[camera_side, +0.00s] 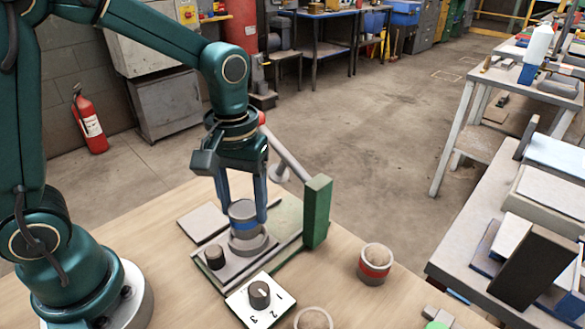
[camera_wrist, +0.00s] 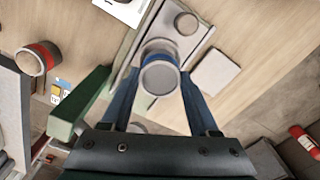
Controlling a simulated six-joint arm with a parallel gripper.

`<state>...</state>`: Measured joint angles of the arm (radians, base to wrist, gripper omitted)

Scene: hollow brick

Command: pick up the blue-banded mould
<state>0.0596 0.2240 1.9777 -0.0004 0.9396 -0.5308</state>
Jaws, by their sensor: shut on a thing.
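The blue-banded mould (camera_side: 242,212) is a small grey cup with a blue band around it. My gripper (camera_side: 243,208) is shut on it, with one finger on each side. The mould is upright, right above the round grey seat (camera_side: 252,243) of the metal fixture (camera_side: 282,248); I cannot tell whether its underside touches the seat. In the wrist view the mould (camera_wrist: 160,75) sits between the two blue fingers of my gripper (camera_wrist: 159,80), its open end towards the camera. The fingers hide parts of its sides.
A green post (camera_side: 317,212) stands close to the right of my gripper, with a grey lever at its top. A red-banded mould (camera_side: 374,264) stands further right. A numbered dial card (camera_side: 260,297) and a pale ring (camera_side: 313,318) lie in front. A flat plate (camera_side: 203,222) lies left.

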